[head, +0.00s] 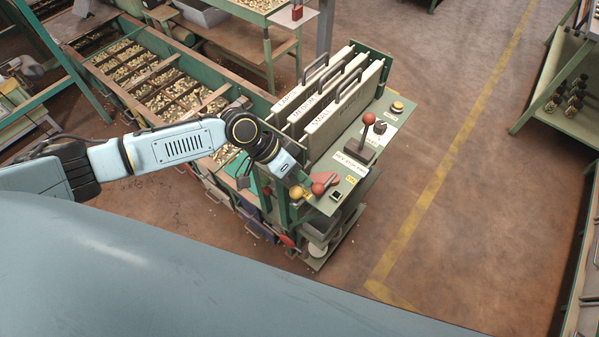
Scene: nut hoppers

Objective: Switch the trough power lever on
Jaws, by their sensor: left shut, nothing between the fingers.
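The control panel (345,170) sits at the near end of the green trough (105,75). A lever with a red ball knob (369,118) stands upright from a dark base on it. A second red knob (318,188) sits low by the panel's near left corner, next to a yellow knob (297,192). I cannot read which one is the power lever. My left gripper (301,179) reaches in from the left, shut and empty, just above these two low knobs. Its fingertips are small and partly hidden, so contact is unclear. My right gripper is not in view.
Three upright handled plates with labels (345,108) stand behind the panel, close to my left wrist. A yellow button (397,106) is at the panel's far end. A green shelf (565,120) stands at the right. The brown floor between is clear.

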